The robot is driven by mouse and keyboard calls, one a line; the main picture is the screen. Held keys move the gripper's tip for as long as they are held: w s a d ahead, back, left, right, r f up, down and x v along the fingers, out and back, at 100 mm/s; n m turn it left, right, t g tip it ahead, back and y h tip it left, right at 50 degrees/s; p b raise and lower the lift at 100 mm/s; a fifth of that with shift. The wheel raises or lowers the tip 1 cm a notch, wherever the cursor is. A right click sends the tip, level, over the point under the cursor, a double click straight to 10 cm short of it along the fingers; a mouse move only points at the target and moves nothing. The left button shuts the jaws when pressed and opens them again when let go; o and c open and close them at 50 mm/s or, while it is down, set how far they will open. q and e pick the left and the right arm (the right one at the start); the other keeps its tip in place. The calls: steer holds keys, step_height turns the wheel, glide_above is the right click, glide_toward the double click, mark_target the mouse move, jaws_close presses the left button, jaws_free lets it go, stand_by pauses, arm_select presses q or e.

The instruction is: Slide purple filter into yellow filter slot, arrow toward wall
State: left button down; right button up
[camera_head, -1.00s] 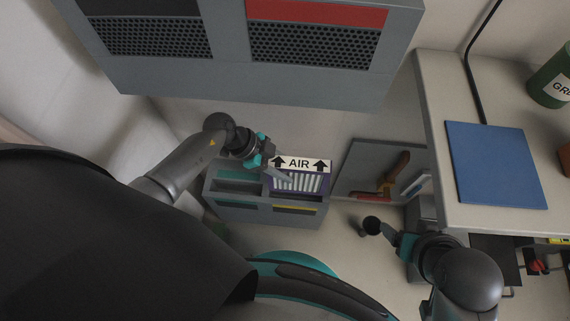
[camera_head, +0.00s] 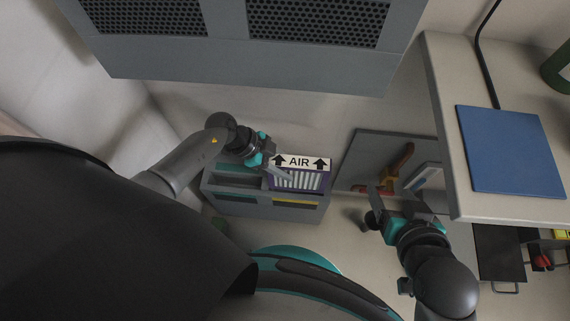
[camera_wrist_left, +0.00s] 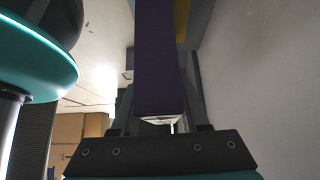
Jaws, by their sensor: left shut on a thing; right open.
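The purple filter (camera_head: 299,179) has white pleats and a white top label with "AIR" and two black arrows, which point up the picture, toward the wall. My left gripper (camera_head: 275,170) is shut on its left side; the purple edge (camera_wrist_left: 157,60) also fills the middle of the left wrist view. The filter stands over the right compartment of the grey slot box (camera_head: 240,208), whose right front has a yellow strip (camera_head: 296,203). I cannot tell how deep it sits. My right gripper (camera_head: 405,200) is open and empty, right of the box.
A large grey cabinet with perforated panels (camera_head: 318,22) overhangs the back. A grey board (camera_head: 365,150) with a brown-handled tool (camera_head: 398,165) lies right of the box. A bench with a blue mat (camera_head: 512,150) stands at right, above a dark drawer (camera_head: 498,252).

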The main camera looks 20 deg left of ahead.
mark_target(285, 181)
arm_select(q)
steer(key=shift+p, duration=1)
stand_by(1.4)
steer(key=shift+f+b, duration=2.9)
steer(key=shift+f, duration=2.15)
steer(key=shift+c, duration=1.7)
jaws_free()
